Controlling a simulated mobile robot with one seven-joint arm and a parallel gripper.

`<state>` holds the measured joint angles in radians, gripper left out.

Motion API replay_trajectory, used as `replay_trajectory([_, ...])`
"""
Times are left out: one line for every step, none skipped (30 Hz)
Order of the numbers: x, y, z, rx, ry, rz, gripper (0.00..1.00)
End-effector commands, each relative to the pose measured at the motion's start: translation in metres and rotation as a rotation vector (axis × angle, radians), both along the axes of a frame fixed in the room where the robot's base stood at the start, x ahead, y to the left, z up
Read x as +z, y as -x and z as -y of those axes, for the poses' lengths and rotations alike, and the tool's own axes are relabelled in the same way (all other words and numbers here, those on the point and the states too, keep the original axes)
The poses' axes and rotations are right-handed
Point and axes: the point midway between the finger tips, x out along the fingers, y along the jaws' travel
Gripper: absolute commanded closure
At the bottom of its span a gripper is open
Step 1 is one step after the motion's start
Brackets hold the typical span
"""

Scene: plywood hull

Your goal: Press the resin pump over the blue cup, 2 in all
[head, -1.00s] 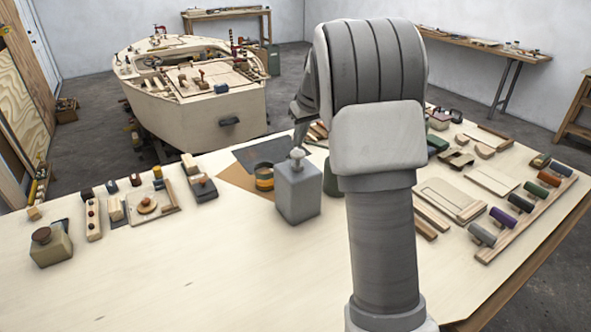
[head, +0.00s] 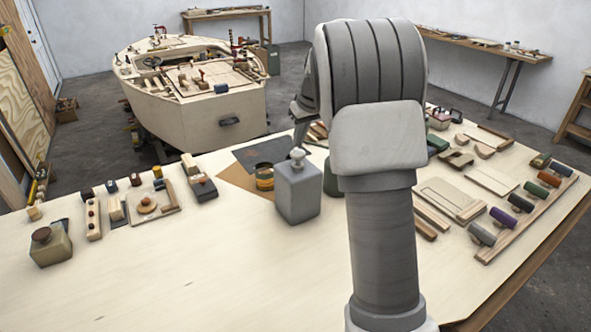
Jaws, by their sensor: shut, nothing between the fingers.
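A grey-blue pump bottle (head: 298,192) stands upright on the workbench, left of my arm. Its pale pump head (head: 297,154) is on top. My gripper (head: 300,138) shows only in part, just above the pump head and pointing down, shut and empty. I cannot tell whether it touches the head. A small dark round container with a yellow-orange band (head: 264,177) stands to the left, partly hidden by the bottle. I cannot make out a blue cup. A dark green bottle (head: 331,180) stands behind, to the right, partly hidden by my arm.
A squat olive bottle with a brown cap (head: 50,245) stands at the left edge. Wooden pieces and small tools lie along the bench's far left. Coloured rollers (head: 520,203) lie at the right. The near bench is clear. A plywood hull (head: 195,100) stands behind.

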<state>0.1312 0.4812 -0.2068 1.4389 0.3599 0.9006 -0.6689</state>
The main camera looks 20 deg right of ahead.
Motion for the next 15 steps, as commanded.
replay_trajectory([-0.002, 0.000, 0.000, 0.000, 0.000, 0.000, 1.00])
replay_trajectory([-0.003, 0.000, 0.000, 0.000, 0.000, 0.000, 1.00])
replay_trajectory([-0.004, 0.000, 0.000, 0.000, 0.000, 0.000, 1.00])
replay_trajectory([-0.005, 0.000, 0.000, 0.000, 0.000, 0.000, 1.00])
replay_trajectory([-0.006, 0.000, 0.000, 0.000, 0.000, -0.001, 1.00])
replay_trajectory([-0.008, 0.000, 0.000, 0.000, 0.000, -0.001, 1.00])
replay_trajectory([-0.009, 0.000, 0.000, 0.000, 0.000, -0.001, 1.00])
replay_trajectory([-0.010, 0.000, 0.000, 0.000, 0.000, -0.001, 1.00])
replay_trajectory([-0.011, 0.000, 0.000, 0.000, 0.000, -0.001, 1.00])
replay_trajectory([-0.013, 0.000, 0.000, 0.000, -0.001, -0.001, 1.00])
replay_trajectory([-0.013, 0.000, 0.000, 0.000, 0.000, -0.001, 1.00])
replay_trajectory([-0.015, 0.000, 0.000, 0.000, -0.001, -0.001, 1.00])
replay_trajectory([-0.016, 0.000, 0.000, 0.000, -0.001, -0.001, 1.00])
replay_trajectory([-0.017, 0.000, 0.000, 0.000, 0.000, -0.001, 1.00])
replay_trajectory([-0.018, 0.000, 0.000, 0.000, 0.000, -0.001, 1.00])
